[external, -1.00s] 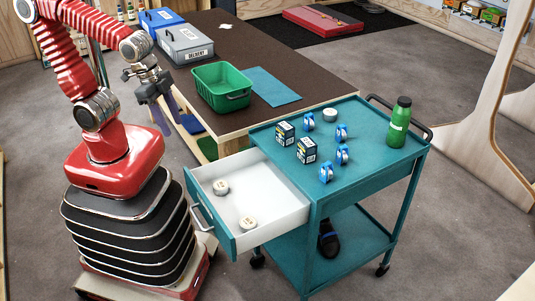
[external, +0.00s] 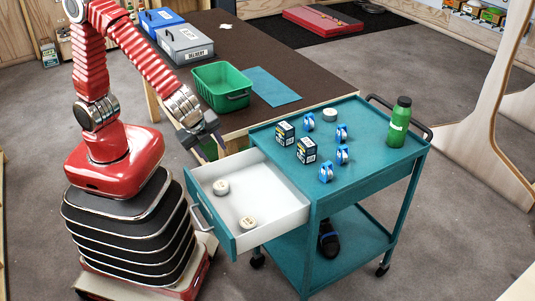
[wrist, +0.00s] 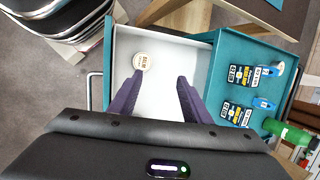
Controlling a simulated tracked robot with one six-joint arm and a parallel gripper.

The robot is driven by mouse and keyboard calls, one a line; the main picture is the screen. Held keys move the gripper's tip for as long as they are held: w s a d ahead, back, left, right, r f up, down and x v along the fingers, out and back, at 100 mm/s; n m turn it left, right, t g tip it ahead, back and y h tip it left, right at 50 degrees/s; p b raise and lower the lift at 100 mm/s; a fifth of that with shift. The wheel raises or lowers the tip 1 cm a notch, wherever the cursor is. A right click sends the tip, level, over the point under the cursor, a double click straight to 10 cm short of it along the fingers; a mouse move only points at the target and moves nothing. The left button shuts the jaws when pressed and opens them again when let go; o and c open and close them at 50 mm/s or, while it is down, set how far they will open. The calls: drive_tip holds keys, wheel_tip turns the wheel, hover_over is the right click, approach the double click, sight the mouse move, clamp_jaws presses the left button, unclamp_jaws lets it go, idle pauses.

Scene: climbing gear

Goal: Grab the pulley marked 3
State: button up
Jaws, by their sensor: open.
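Several blue pulleys stand on the teal cart top in the external view: one at the back left (external: 309,121), one at the back right (external: 341,133), one at the right (external: 342,154) and one at the front (external: 326,172). Their markings are too small to read there. In the wrist view, parts of two blue pulleys (wrist: 263,103) (wrist: 277,69) show beside dark boxes, their numbers unreadable. My gripper (wrist: 158,85) is open and empty, above the open white drawer. In the external view my gripper (external: 207,150) is left of the cart, near the drawer's back corner.
Two dark boxes (external: 285,133) (external: 306,150), a white tape roll (external: 330,115) and a green bottle (external: 398,123) stand on the cart top. A green bin (external: 222,88) is on the brown table.

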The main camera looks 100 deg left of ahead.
drive_tip(key=w+f+m+t+y, duration=0.1)
drive_tip(key=w+f+m+y, duration=0.2)
drive_tip(key=w+f+m, duration=0.35)
drive_tip(key=m+t+y, duration=0.2)
drive_tip(key=m+t, duration=0.5)
drive_tip(key=m, duration=0.2)
approach(322, 174)
drive_tip(key=v, duration=0.4)
drive_tip(key=x, duration=0.8)
drive_tip(key=shift+w+a+f, duration=0.15)
drive_tip(key=shift+w+a, duration=0.05)
drive_tip(key=shift+w, duration=0.05)
